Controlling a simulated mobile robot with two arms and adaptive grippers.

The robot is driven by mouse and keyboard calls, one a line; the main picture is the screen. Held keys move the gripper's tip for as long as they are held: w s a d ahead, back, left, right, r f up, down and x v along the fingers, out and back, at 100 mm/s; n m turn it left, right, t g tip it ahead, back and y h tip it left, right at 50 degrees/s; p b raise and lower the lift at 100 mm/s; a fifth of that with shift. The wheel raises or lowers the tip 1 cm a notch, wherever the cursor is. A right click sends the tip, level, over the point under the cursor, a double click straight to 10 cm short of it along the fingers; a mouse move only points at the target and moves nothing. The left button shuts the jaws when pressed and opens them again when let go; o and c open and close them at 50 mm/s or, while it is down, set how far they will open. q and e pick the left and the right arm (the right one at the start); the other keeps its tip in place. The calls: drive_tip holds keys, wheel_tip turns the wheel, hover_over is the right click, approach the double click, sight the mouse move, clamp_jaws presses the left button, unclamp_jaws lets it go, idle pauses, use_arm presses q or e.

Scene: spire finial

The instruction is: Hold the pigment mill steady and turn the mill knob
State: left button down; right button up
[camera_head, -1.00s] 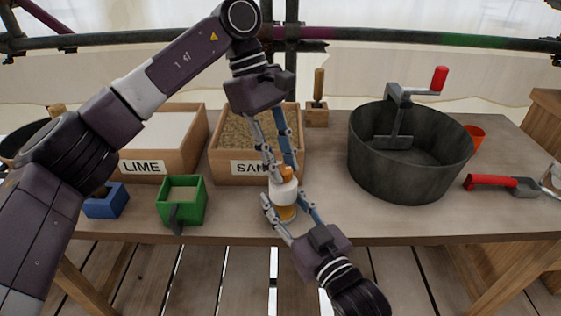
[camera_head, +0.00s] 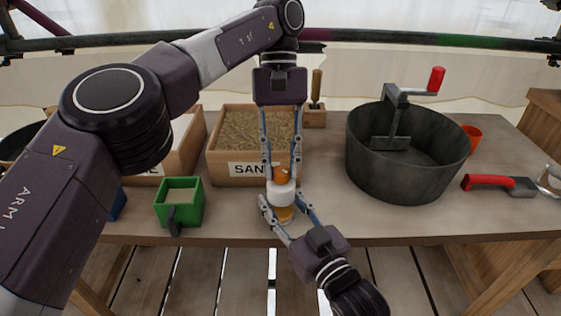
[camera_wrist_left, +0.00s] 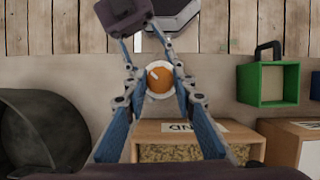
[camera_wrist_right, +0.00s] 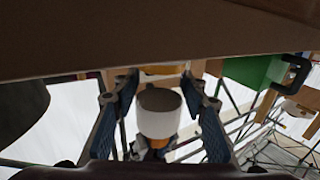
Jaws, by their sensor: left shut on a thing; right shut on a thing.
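The pigment mill (camera_head: 281,193) stands upright near the table's front edge, with a white body, an amber lower part and an orange knob (camera_head: 281,173) on top. My left gripper (camera_head: 281,180) comes down from above and is shut on the knob, one finger on each side. In the left wrist view the knob (camera_wrist_left: 160,78) sits between the fingers, ringed by the white body. My right gripper (camera_head: 284,208) reaches in from the front and is shut around the mill's body. The white body (camera_wrist_right: 158,118) shows between its fingers in the right wrist view.
A sand box (camera_head: 228,168) stands behind the mill, and a green box (camera_head: 180,203) to its left. A grey mixing tub (camera_head: 400,165) with a red-handled crank and a red-handled tool (camera_head: 490,182) are to the right. My left arm covers much of the lime box.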

use_arm(q)
drive_tip(key=shift+s+d+m+y, duration=0.1)
drive_tip(key=shift+m+y, duration=0.7)
drive_tip(key=shift+m, duration=1.8)
drive_tip(key=c, duration=1.6)
unclamp_jaws()
drive_tip(key=shift+n, duration=0.3)
drive_tip(key=shift+f+n, duration=0.1)
drive_tip(key=shift+n, duration=0.7)
drive_tip(key=shift+n+h, duration=0.5)
drive_tip(key=shift+n, duration=0.2)
